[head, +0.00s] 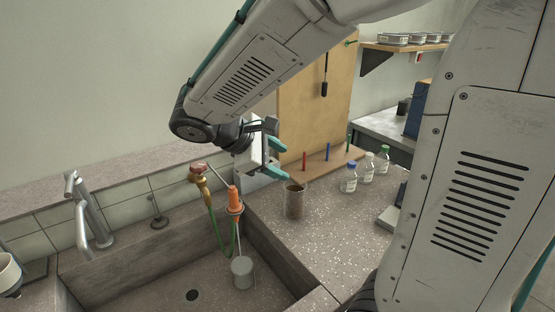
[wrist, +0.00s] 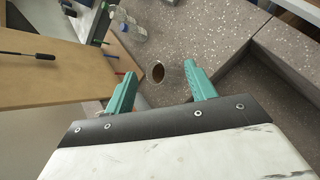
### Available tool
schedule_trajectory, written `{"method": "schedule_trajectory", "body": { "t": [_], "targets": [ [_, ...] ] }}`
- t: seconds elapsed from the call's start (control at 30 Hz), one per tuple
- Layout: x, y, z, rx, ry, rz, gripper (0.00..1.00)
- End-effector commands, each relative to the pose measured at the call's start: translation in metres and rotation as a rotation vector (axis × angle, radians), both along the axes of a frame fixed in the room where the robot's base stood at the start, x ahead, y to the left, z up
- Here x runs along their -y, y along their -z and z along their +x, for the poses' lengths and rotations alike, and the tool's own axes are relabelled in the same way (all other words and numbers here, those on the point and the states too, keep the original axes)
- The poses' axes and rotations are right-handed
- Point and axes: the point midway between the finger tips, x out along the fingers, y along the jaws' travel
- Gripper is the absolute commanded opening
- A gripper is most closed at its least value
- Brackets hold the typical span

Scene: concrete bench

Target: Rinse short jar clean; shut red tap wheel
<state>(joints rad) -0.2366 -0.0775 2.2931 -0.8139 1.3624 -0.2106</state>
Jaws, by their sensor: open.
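A short clear jar (head: 295,203) with brown matter inside stands upright on the speckled counter, right of the sink. In the wrist view the jar's round mouth (wrist: 157,72) shows between the fingertips, farther off. My gripper (head: 274,158) has teal fingers spread apart with nothing held, above and slightly left of the jar; it also shows in the wrist view (wrist: 160,69). The red tap wheel (head: 197,168) sits on a brass tap at the sink's back edge, left of my gripper. An orange nozzle (head: 235,199) stands near it, with a thin pale line below it, possibly water.
A grey cylinder (head: 243,272) stands in the sink (head: 180,272) below the nozzle. A green hose (head: 213,228) hangs from the tap. Capped bottles (head: 348,179) stand right of the jar, before a wooden board (head: 315,105) with coloured pegs. A steel faucet (head: 88,212) is at left.

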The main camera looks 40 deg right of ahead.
Motion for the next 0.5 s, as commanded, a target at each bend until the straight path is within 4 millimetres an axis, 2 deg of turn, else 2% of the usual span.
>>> {"method": "schedule_trajectory", "body": {
  "t": [0.27, 0.3, 0.33, 0.5],
  "targets": [
    [0.0001, 0.0000, -0.0021, 0.003, 0.007, 0.008, 0.55],
    [0.0001, 0.0000, -0.0021, 0.003, 0.007, 0.008, 0.58],
    [0.0002, -0.0001, -0.0021, 0.004, 0.007, 0.007, 0.66],
    [0.0022, 0.0011, -0.0020, 0.000, 0.012, 0.006, 0.68]
  ]
}}
